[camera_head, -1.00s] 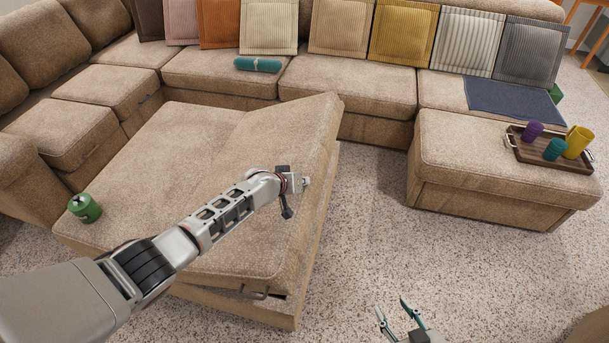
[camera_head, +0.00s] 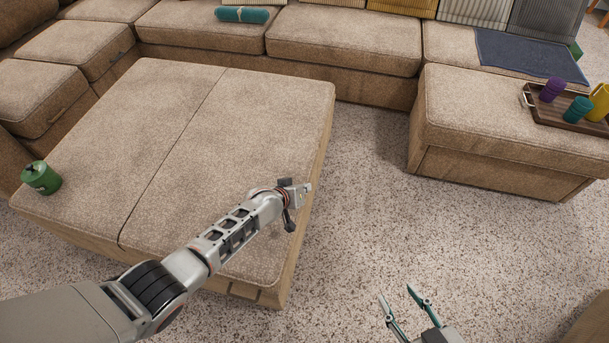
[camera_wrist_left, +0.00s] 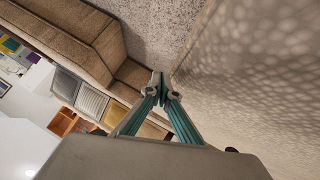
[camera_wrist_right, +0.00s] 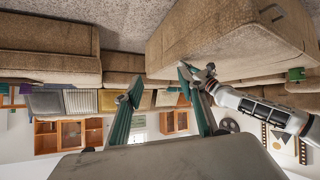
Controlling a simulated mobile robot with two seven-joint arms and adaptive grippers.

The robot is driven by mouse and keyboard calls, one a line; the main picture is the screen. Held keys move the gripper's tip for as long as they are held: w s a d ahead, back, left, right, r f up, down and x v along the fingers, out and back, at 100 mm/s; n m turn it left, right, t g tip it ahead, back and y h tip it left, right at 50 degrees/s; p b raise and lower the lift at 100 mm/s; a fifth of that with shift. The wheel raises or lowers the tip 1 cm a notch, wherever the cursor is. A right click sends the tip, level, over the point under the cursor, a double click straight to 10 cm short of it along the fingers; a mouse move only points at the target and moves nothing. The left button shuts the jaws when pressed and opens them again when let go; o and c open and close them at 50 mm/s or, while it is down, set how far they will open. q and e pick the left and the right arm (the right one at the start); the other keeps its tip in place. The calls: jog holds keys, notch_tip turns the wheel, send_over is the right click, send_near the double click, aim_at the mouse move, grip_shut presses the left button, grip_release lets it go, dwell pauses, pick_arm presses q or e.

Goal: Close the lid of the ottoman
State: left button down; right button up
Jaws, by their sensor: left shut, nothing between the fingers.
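The beige ottoman (camera_head: 95,150) fills the middle of the head view. Its lid (camera_head: 240,130), the right half of the top, lies flat and level with the left half, with only a thin seam between them. My left gripper (camera_head: 303,187) is over the lid's right edge, with its fingers shut and empty. In the left wrist view its fingertips (camera_wrist_left: 161,84) meet close beside a beige fabric surface; I cannot tell whether they touch it. My right gripper (camera_head: 402,297) is open and empty above the carpet, right of the ottoman. It also shows open in the right wrist view (camera_wrist_right: 155,82).
A green canister (camera_head: 41,178) stands on the ottoman's left half. A beige sectional sofa (camera_head: 345,38) runs behind. At right, a sofa seat (camera_head: 470,115) bears a tray (camera_head: 540,110) with cups. The speckled carpet (camera_head: 370,210) between is clear.

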pick_arm(q)
notch_tip(320, 180, down, 2)
jog(key=shift+b, duration=0.35)
jog(key=shift+w, duration=0.1)
pick_arm(e)
jog(key=shift+w+a+r+y, duration=0.3)
jog(key=shift+a+r, duration=0.1)
jog(key=shift+a, duration=0.25)
pick_arm(q)
jog(key=shift+r, duration=0.15)
pick_arm(e)
jog(key=shift+r, duration=0.1)
pick_arm(q)
jog(key=shift+r, duration=0.3)
jog(key=s+d+r+p, duration=0.3)
jog(key=s+r+p, duration=0.4)
jog(key=r+p, duration=0.2)
jog(key=shift+s+r, duration=0.2)
jog(key=shift+s, duration=0.2)
pick_arm(e)
jog(key=shift+h, duration=0.6)
jog(key=d, duration=0.1)
jog(key=s+d, duration=0.1)
jog(key=d, duration=0.2)
jog(key=shift+s+d+r, duration=0.15)
jog(key=shift+s+r, duration=0.1)
jog(key=shift+s, duration=0.05)
